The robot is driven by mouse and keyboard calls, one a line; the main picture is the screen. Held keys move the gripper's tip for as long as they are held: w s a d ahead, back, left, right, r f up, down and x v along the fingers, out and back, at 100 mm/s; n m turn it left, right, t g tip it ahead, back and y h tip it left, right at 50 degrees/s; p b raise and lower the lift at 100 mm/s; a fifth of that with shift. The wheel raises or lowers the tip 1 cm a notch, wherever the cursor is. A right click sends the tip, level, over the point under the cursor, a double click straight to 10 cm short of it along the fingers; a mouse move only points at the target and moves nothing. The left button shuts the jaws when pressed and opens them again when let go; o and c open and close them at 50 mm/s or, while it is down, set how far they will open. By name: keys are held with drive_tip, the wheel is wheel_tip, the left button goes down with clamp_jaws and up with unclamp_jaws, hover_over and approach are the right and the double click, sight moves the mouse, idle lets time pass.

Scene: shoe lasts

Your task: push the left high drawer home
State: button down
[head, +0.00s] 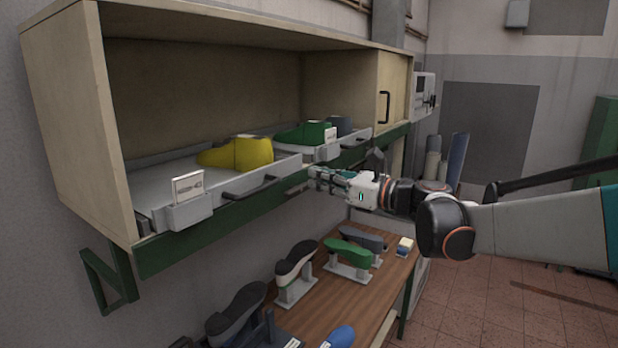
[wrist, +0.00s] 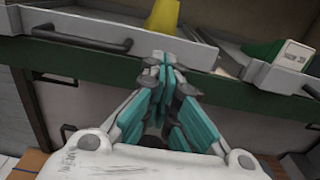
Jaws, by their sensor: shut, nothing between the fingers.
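The left high drawer (head: 286,168) is a shallow grey tray in the open cabinet, with a dark handle (head: 247,187) and a card holder (head: 188,188). A yellow shoe last (head: 238,153) lies in it. How far the drawer stands out is hard to tell. My gripper (head: 314,177) is shut and empty, at the right end of the drawer front. In the wrist view its fingertips (wrist: 164,66) overlap the lower part of the drawer front (wrist: 150,43), right of the handle (wrist: 88,40). I cannot tell whether they touch it.
A neighbouring drawer with a green last (head: 303,133) is to the right, its front close to my gripper. A green rail (head: 215,222) runs under the drawers. Below is a wooden bench (head: 335,290) with several shoe lasts on stands. The floor at right is open.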

drive_tip(key=v, duration=0.5)
drive_tip(key=shift+s+d, duration=0.2)
drive_tip(key=shift+d, duration=0.05)
drive_tip(key=s+f+n+g+h+b, duration=0.1)
drive_tip(key=s+f+n+h+b, duration=0.1)
drive_tip(key=s+f+n+b, duration=0.45)
drive_tip(key=s+f+n+g+h+b, duration=0.1)
drive_tip(key=s+f+n+h+b, duration=0.2)
drive_tip(key=f, duration=0.7)
drive_tip(key=s+f+n+g+h+b, duration=0.1)
drive_tip(key=s+f+n+h+b, duration=0.15)
drive_tip(key=s+f+b, duration=0.45)
drive_tip(key=s+d+f+n+h+b, duration=0.2)
drive_tip(key=s+d+f+n+b, duration=0.1)
drive_tip(key=f, duration=0.5)
drive_tip(key=s+d+f+n+h+b, duration=0.2)
drive_tip(key=s+d+f+n+b, duration=0.1)
drive_tip(key=f, duration=0.5)
drive_tip(key=s+d+f+n+h+b, duration=0.3)
drive_tip(key=s+d+f+n+b, duration=0.1)
drive_tip(key=s+f+n, duration=0.3)
drive_tip(key=shift+s+f+b, duration=0.4)
drive_tip(key=shift+f+b, duration=0.1)
drive_tip(key=shift+f, duration=0.35)
